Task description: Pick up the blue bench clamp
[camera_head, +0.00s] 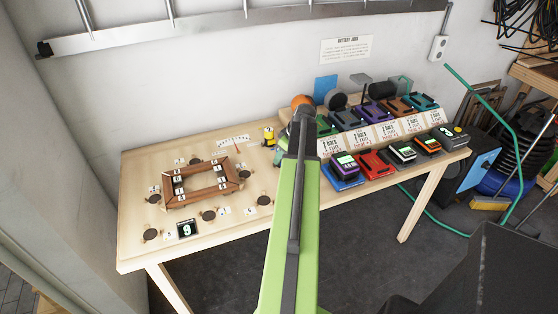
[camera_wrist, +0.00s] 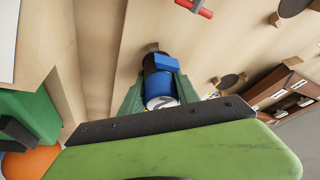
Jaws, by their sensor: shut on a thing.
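A blue and black block-like piece (camera_wrist: 161,82) shows in the wrist view, with a pale round end towards me. It is the only blue piece at my gripper, and I take it for the blue bench clamp. My gripper (camera_wrist: 156,92) has its green fingers on either side of it and is shut on it. Bench wood shows behind the piece; I cannot tell whether it touches the bench. In the head view my arm hides the piece and most of my gripper.
The wooden bench (camera_head: 140,237) carries a brown wooden frame (camera_head: 180,199) with dark round pads around it. A small yellow and black item (camera_head: 269,135) stands left of my arm. A tiered battery rack (camera_head: 400,127) fills the right side. An orange ball (camera_head: 302,101) is behind.

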